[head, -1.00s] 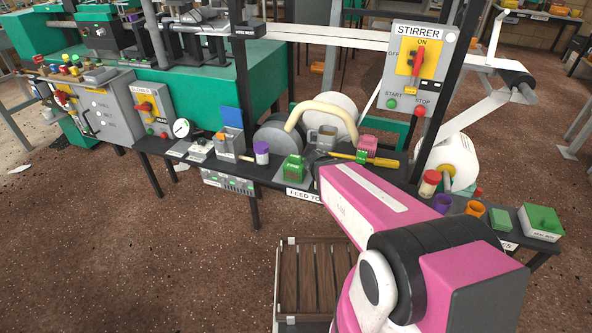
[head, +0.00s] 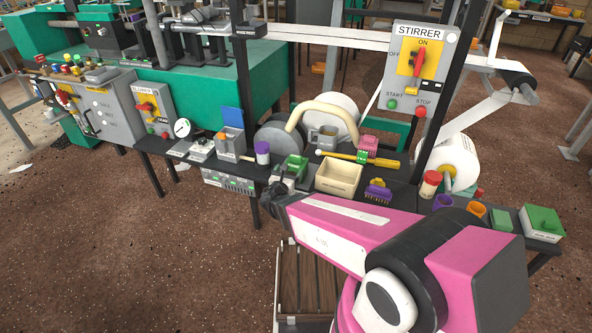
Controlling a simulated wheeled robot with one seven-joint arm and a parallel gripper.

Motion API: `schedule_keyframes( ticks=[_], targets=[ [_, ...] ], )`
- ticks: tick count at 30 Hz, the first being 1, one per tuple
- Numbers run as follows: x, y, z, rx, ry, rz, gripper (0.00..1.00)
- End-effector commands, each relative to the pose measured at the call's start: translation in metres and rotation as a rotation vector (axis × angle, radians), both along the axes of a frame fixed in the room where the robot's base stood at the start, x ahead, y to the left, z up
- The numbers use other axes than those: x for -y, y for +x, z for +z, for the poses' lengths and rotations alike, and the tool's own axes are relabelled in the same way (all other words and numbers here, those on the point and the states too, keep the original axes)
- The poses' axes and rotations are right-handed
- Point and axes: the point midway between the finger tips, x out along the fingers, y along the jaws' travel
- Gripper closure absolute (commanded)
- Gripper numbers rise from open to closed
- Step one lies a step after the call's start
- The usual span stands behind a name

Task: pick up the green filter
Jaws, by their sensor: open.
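A small green block-like thing (head: 297,165), which looks like the green filter, sits on the dark bench shelf left of a cream box. My gripper (head: 284,180) is at the shelf's front edge, just in front of and slightly below this green thing. The gripper is open. It hides the front lower part of the green thing, and I cannot tell whether they touch. The fingertips are small and partly unclear here.
A cream open box (head: 339,178) and a purple brush (head: 378,191) stand right of the gripper. A yellow-handled screwdriver (head: 345,157) lies behind. A purple-lidded jar (head: 262,153) stands to the left. Green boxes (head: 543,222) sit at the far right.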

Motion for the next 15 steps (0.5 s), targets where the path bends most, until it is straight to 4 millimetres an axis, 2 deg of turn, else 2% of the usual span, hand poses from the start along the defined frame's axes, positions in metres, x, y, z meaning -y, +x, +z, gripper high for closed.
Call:
schedule_keyframes(
  ticks=[9,15],
  targets=[
    [0.012,0.041,-0.001,0.001,0.001,0.0,0.11],
    [0.017,0.054,0.0,0.001,0.001,0.0,0.11]
  ],
)
